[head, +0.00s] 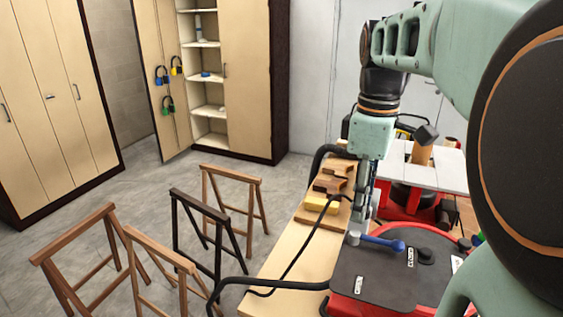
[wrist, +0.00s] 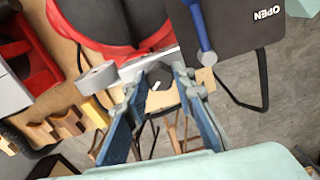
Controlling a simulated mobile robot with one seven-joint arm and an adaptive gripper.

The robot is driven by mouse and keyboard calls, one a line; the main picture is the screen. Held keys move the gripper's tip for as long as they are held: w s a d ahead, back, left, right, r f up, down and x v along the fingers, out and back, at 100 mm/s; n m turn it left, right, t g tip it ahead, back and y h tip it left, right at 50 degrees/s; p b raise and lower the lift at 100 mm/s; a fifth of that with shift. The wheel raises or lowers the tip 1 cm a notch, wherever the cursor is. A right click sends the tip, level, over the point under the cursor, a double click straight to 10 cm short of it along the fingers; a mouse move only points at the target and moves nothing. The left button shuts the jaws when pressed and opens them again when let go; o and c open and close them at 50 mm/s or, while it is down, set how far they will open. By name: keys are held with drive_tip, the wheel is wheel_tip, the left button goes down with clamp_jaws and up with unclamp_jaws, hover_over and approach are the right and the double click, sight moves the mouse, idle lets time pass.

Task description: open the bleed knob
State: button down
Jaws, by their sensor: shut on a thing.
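My gripper (wrist: 158,82) has its two blue-grey fingers on either side of a small black faceted knob, the bleed knob (wrist: 158,74), in the wrist view. The knob bears a pale mark and sits by a grey bar at the edge of the red machine (wrist: 92,22). The fingers are shut on it. In the head view my gripper (head: 362,212) points down at the left edge of the machine's dark top panel (head: 375,275); the knob cannot be made out there.
A blue lever (head: 384,243) lies close to my gripper and also shows in the wrist view (wrist: 200,30). A black knob (head: 427,255) stands on the panel. A black hose (head: 275,283) crosses the wooden bench (head: 283,265). Trestles (head: 212,225) stand on the floor left.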

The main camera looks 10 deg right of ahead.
drive_tip(key=n, duration=0.5)
drive_tip(key=shift+n+p, duration=0.3)
drive_tip(key=shift+p, duration=0.1)
drive_tip(key=shift+n, duration=2.2)
drive_tip(key=c, duration=1.6)
unclamp_jaws()
wheel_tip(320, 180, up, 12)
